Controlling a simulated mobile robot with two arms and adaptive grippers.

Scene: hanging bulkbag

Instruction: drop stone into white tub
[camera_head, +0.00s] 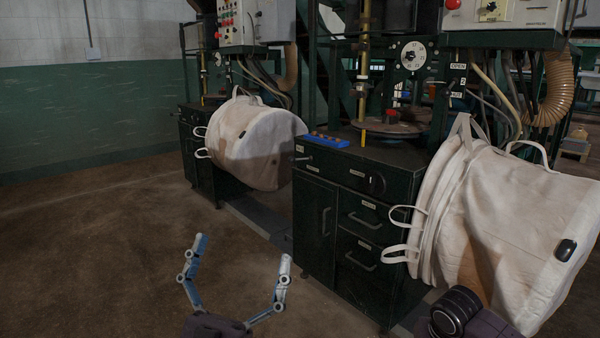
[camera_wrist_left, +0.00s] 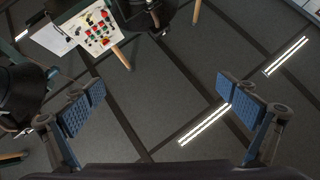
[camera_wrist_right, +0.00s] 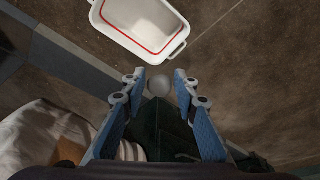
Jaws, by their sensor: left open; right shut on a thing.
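A smooth grey stone (camera_wrist_right: 159,85) sits between the fingertips of my right gripper (camera_wrist_right: 159,88) in the right wrist view, and the gripper is shut on it. The white tub (camera_wrist_right: 146,18), with a red line around its inside, shows at the top of that view, beyond the fingertips. The stone appears below the tub's near rim in the picture, not over its opening. The tub and the stone do not show in the head view. My left gripper (camera_head: 243,250) is open and empty at the bottom of the head view; its spread fingers also show in the left wrist view (camera_wrist_left: 160,98).
Two hanging white bulk bags stand at the machines, one near (camera_head: 500,220) and one farther back (camera_head: 262,145). A dark green cabinet (camera_head: 350,215) stands between them, with a blue tray (camera_head: 328,140) on top. Bare brown floor (camera_head: 110,240) lies open at left.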

